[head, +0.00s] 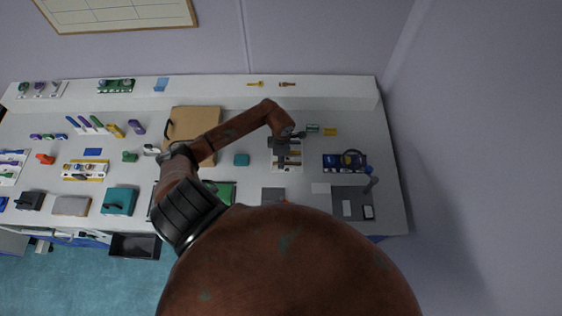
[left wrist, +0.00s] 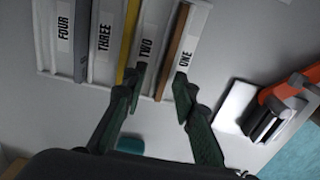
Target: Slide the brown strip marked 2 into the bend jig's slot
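The pale strip holder (head: 287,167) lies on the bench in the head view. In the left wrist view the holder (left wrist: 100,73) has labels FOUR, THREE, TWO and ONE. A brown strip (left wrist: 177,42) lies in it between the labels TWO and ONE; I see no number on the strip itself. My left gripper (left wrist: 160,78) is open over the holder, its fingertips apart on either side of the brown strip's lower part. It appears small over the holder in the head view (head: 284,139). I cannot pick out the bend jig with certainty. My right gripper is not in view.
A yellow strip (left wrist: 131,28) and a grey strip (left wrist: 82,40) lie in the holder. An orange and grey object (left wrist: 285,103) stands near the bench edge.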

